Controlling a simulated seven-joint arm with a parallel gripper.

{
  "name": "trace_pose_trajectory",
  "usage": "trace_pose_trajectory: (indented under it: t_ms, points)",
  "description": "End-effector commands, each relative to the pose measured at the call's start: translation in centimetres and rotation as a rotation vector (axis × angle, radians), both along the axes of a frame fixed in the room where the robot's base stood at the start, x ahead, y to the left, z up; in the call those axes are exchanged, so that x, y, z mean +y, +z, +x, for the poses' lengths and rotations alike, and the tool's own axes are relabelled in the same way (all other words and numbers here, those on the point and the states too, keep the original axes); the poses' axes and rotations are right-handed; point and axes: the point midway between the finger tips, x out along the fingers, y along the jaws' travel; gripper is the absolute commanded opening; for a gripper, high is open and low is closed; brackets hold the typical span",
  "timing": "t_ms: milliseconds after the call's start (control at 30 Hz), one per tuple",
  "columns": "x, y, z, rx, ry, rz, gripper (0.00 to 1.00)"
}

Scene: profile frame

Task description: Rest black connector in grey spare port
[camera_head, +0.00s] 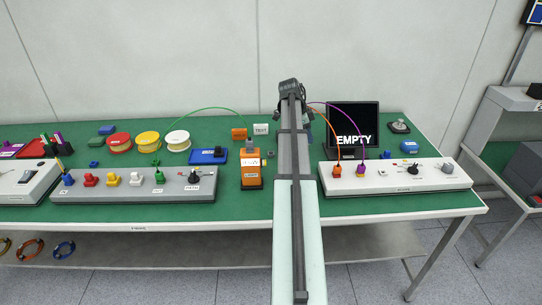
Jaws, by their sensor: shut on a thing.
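My arm reaches up the middle of the head view, with its wrist over the back of the bench. My gripper (293,108) is mostly hidden behind my own arm. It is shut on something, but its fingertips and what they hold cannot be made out. A black piece (413,167) sits on the white right panel (396,183); I cannot tell if it is a connector or a knob. Another black piece (195,177) sits on the grey left panel (128,192). A grey piece (447,168) stands at the white panel's right end. I cannot identify the grey spare port.
An orange tester (251,182) stands just left of my arm with a green cable arching to it. Orange and purple cables rise from the white panel and pass behind my arm. A black "EMPTY" sign (353,122) stands behind that panel. Spools (148,139) lie at the back left.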

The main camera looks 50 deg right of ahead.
Motion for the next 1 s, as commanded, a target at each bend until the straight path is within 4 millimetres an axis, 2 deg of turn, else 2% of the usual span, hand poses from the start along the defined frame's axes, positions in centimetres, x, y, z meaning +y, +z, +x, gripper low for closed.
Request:
trace_pose_trajectory:
  t_ms: [1000]
  points:
    - [1.6, 0.0, 4.7, 0.0, 0.0, 0.0, 0.0]
